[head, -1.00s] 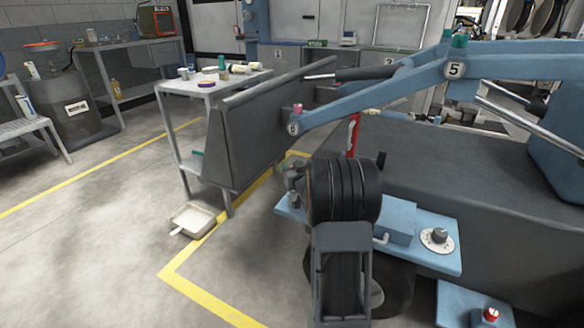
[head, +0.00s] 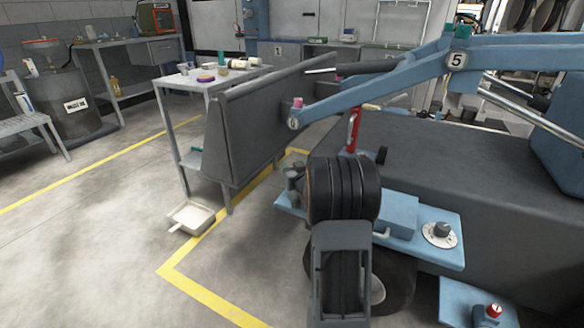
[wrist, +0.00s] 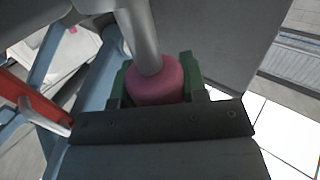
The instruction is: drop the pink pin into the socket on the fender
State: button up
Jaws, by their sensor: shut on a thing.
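The pink pin shows in the wrist view as a thick pink head (wrist: 156,86) with a smooth grey shaft running from it toward the top of the picture. My gripper (wrist: 160,77) is shut on the pink head, one green finger at each side. I cannot make out the socket on the fender in either view. Another pink-topped piece (head: 298,103) stands on the tip of the blue boom marked 6.
The blue boom (head: 375,95) reaches over the large dark grey body (head: 470,180). A red handle (head: 353,130) stands close by and also shows in the wrist view (wrist: 30,110). A grey panel (head: 255,125) and a cluttered table (head: 210,82) lie left. A pan (head: 191,217) sits on open floor.

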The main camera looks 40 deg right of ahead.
jog(key=shift+f, duration=0.2)
jog(key=o, duration=1.1)
jog(key=p+v, duration=0.3)
jog(key=v, duration=1)
jog(key=shift+s, duration=0.4)
jog(key=shift+r+p, duration=0.15)
jog(key=shift+p, duration=0.2)
